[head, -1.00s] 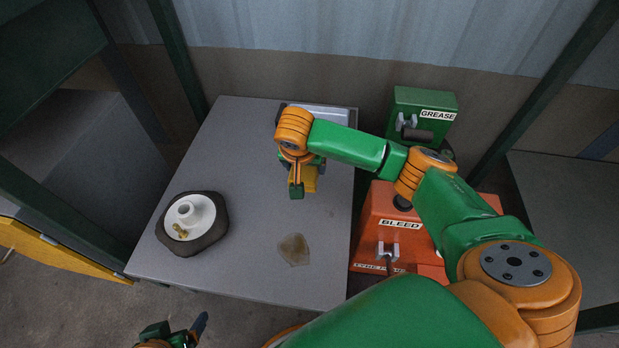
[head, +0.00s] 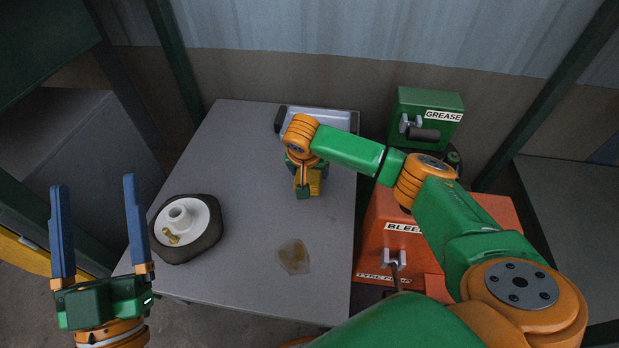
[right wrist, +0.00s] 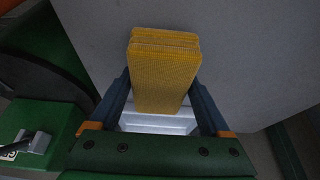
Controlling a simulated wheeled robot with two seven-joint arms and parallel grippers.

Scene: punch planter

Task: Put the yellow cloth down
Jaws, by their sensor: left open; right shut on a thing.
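The yellow cloth (right wrist: 166,75) is a folded, ribbed pad held between the blue fingers of my right gripper (right wrist: 166,95) in the right wrist view. In the head view a bit of the cloth (head: 315,184) shows beside my right gripper (head: 306,190), over the back right part of the grey table (head: 240,150). The arm hides most of it there, and I cannot tell whether it touches the table. My left gripper (head: 98,232) is open and empty, fingers pointing up, left of the table's front corner.
A dark round-cornered base with a white hub (head: 178,217) sits front left. A brownish stain (head: 293,257) marks the front. Red (head: 440,230) and green (head: 428,105) boxes stand right of the table. The table's middle is clear.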

